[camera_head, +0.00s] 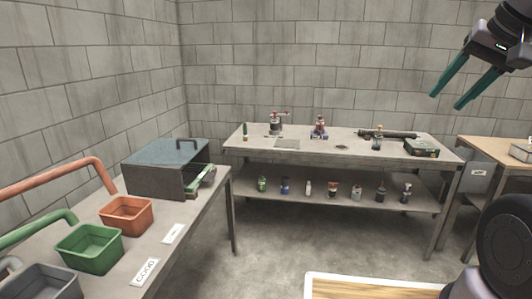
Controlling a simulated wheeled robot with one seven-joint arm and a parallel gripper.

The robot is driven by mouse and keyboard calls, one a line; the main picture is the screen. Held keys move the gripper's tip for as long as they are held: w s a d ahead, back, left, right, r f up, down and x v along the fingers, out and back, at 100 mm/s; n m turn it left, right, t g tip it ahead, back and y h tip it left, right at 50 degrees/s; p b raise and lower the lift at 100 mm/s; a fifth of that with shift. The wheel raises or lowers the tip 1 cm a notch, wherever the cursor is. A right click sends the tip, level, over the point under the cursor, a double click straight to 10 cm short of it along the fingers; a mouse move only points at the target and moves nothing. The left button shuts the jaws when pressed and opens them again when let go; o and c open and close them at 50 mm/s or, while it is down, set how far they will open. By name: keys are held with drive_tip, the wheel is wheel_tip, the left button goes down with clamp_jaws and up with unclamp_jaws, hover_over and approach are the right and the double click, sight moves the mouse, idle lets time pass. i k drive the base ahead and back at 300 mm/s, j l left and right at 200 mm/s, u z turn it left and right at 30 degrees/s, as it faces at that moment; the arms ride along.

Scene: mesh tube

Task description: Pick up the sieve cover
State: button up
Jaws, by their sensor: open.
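My gripper (448,99) is at the upper right, with its two green fingers apart and nothing between them. It is up in the air, well apart from the tables. I cannot make out the sieve cover for certain. A small dark flat piece (341,147) lies on the back table (315,152), near its middle. A pale flat sheet (287,143) lies to its left on the same table. Both are too small to tell what they are.
The back table also bears two small devices (320,128), a long dark object (388,134) and a green case (421,147). Bottles stand on its lower shelf (330,199). Orange (126,216) and green (90,247) bins and a grey box (154,182) stand on the left table. Bare floor lies between.

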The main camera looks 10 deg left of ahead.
sight(161, 151)
drive_tip(key=i+l+u, duration=0.1)
drive_tip(key=i, duration=1.4)
drive_tip(key=i+u, duration=0.35)
drive_tip(key=i+l+u, duration=0.15)
drive_tip(key=i+u, duration=0.35)
drive_tip(key=u, duration=0.3)
drive_tip(key=i+u, duration=0.2)
drive_tip(key=u, duration=0.25)
drive_tip(key=i+u, duration=0.15)
drive_tip(key=u, duration=0.3)
drive_tip(key=i+l+u, duration=0.1)
drive_tip(key=u, duration=0.35)
drive_tip(key=i+l+u, duration=0.2)
drive_tip(key=u, duration=0.15)
